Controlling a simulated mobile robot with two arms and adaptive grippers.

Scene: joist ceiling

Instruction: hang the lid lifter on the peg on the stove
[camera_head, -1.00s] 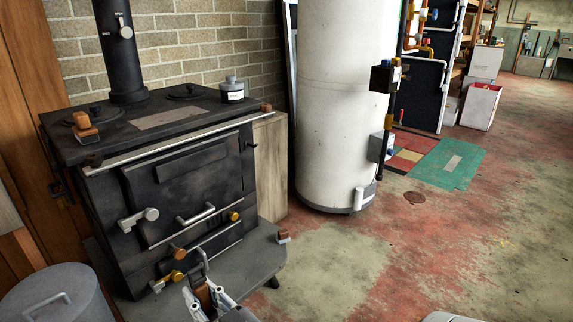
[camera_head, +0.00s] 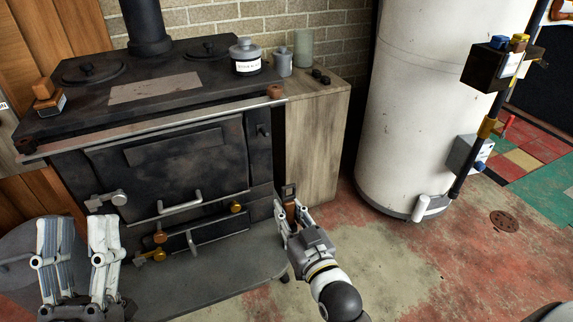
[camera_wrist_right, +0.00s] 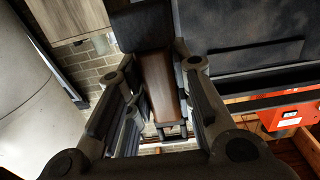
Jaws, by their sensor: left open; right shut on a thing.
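The black stove (camera_head: 175,165) fills the left half of the head view. A small dark peg (camera_head: 263,130) juts from the right of its front, beside the door. My right gripper (camera_head: 291,208) is shut on what looks like the lid lifter (camera_head: 289,192), right of the stove and below the peg, apart from it. In the right wrist view the lifter's brown handle (camera_wrist_right: 160,82) lies between the fingers, with dark parts at its ends; the fingers hide some of it. My left gripper (camera_head: 77,255) is open and empty at lower left, fingers up, before the stove.
A wooden cabinet (camera_head: 312,130) stands right of the stove, with a white water heater (camera_head: 415,100) beyond. A labelled pot (camera_head: 245,57) and a brown-handled block (camera_head: 45,97) sit on the stove top. A grey bin (camera_head: 30,255) is behind my left gripper.

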